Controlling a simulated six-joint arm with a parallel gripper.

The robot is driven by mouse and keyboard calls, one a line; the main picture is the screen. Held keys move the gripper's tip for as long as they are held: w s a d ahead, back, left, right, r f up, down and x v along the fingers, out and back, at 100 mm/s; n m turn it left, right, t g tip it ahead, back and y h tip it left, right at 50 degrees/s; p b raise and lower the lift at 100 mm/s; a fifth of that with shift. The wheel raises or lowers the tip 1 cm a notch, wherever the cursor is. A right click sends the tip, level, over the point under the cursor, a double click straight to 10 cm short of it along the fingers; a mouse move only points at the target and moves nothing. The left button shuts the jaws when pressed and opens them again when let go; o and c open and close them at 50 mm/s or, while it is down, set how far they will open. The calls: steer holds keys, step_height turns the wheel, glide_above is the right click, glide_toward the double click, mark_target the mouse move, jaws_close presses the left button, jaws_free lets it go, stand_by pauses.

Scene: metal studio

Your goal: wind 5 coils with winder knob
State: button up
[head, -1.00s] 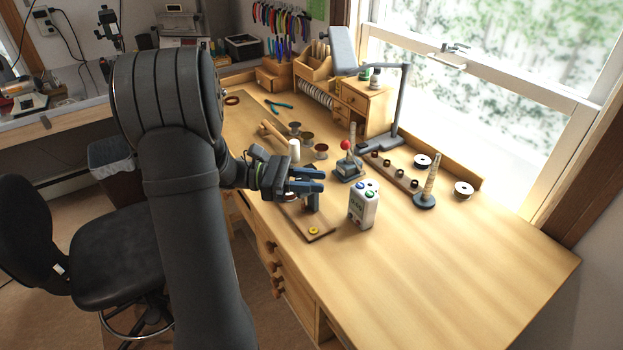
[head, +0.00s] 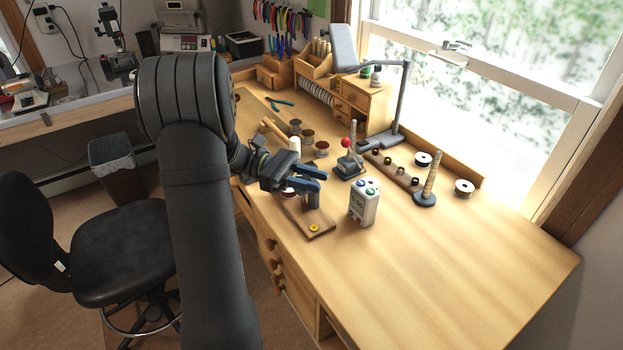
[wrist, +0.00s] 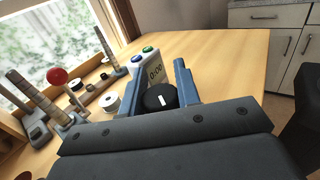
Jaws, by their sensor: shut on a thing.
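The winder stands on a small wooden board (head: 318,230) with a yellow disc (head: 314,228) at its front end. Its black round knob (wrist: 158,99), with a white mark on top, sits between the two blue fingers of my gripper (wrist: 157,82) in the wrist view. In the head view my gripper (head: 318,184) is over the winder and hides the knob and most of the upper part. The jaws are shut on the knob. A white box (head: 364,206) with a small display and coloured buttons stands just right of the board; it also shows beyond the knob in the wrist view (wrist: 150,68).
A red-balled lever stand (head: 349,162) is behind the box. A ring-stacked post (head: 427,190), white spools (head: 464,187) and a peg rail (head: 392,170) stand farther right. A lamp (head: 393,100) is at the back. The bench's right front is clear.

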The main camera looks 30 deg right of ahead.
steer(key=o, duration=1)
steer(key=s+d+r, duration=0.1)
steer(key=s+r, duration=0.2)
steer(key=s+d+r, duration=0.1)
steer(key=s+r, duration=0.3)
steer(key=s+d+r, duration=0.1)
steer(key=s+r, duration=0.3)
steer(key=shift+s+d, duration=0.1)
steer(key=shift+s, duration=0.05)
steer(key=w+a+f, duration=0.1)
steer(key=w+f, duration=0.2)
steer(key=w+a+f, duration=0.1)
steer(key=w+f, duration=0.2)
steer(key=w, duration=0.1)
steer(key=w+a+f, duration=0.1)
steer(key=w+f, duration=0.3)
steer(key=shift+w+a, duration=0.1)
steer(key=shift+w, duration=0.05)
steer(key=shift+f, duration=0.5)
